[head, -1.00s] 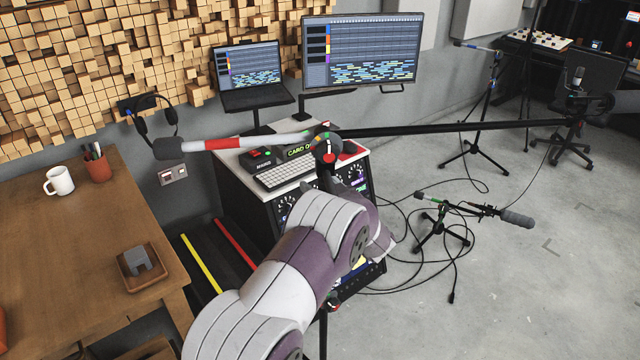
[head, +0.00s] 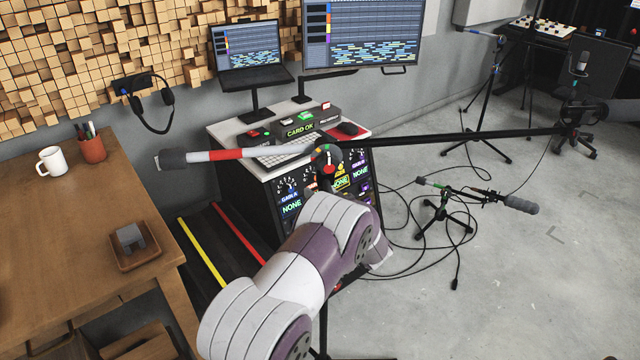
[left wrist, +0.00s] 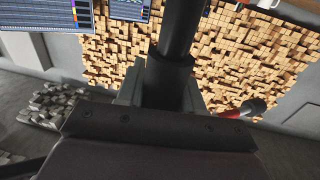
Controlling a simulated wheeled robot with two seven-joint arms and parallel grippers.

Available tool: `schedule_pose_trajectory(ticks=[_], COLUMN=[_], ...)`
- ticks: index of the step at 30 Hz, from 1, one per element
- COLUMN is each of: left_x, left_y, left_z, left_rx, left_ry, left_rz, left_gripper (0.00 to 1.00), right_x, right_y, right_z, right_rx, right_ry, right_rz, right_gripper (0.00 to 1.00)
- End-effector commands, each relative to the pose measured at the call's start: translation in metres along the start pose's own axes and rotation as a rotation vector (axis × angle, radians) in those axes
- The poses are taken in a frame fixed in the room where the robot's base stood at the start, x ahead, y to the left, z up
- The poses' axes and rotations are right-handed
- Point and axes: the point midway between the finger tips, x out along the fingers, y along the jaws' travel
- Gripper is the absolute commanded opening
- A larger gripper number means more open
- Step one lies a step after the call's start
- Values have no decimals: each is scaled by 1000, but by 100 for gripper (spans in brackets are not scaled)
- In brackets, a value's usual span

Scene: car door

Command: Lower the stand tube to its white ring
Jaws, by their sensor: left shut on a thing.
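The stand is a black boom stand. Its long boom (head: 440,139) runs nearly level across the head view, with a red-and-white banded section and dark weight at the left end. The round joint (head: 328,158) sits above my left arm. Below my arm a short piece of the black lower pole (head: 323,325) shows. In the left wrist view the dark upright stand tube (left wrist: 181,28) enters a wider collar (left wrist: 168,78). My left gripper (left wrist: 160,92) is shut around the stand there; its exact grip is partly hidden. I cannot make out the white ring. My right gripper is not in view.
A console (head: 290,170) with lit panels stands just behind the stand. A wooden desk (head: 60,240) with mug and tray is on the left. Cables and a low microphone stand (head: 445,210) lie to the right. Open floor (head: 560,280) is at the lower right.

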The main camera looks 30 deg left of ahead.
Motion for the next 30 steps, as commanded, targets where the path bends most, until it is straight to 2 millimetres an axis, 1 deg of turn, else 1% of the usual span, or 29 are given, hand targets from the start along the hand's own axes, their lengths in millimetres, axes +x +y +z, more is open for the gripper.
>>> schedule_pose_trajectory(ticks=[1,3,6,17,18,19,27,29,30], left_x=[-1,-1,-1,-1,-1,-1,-1,-5,-10], left_y=[-1,-1,-1,-1,-1,-1,0,0,0], left_z=[23,34,43,42,42,42,41,41,40], left_rx=[8,7,7,7,6,6,4,3,3], left_ry=[-8,-7,-7,-6,-6,-5,-3,-2,-3], left_rz=[1,1,0,0,0,1,0,1,2], left_gripper=[0,0,0,0,49,57,57,57,57], right_x=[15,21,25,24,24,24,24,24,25], right_y=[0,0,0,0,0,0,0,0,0], right_z=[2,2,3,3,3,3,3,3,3], right_rx=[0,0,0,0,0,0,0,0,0], right_ry=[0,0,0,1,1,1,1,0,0], right_rz=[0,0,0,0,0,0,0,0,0], right_gripper=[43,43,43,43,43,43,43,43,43])
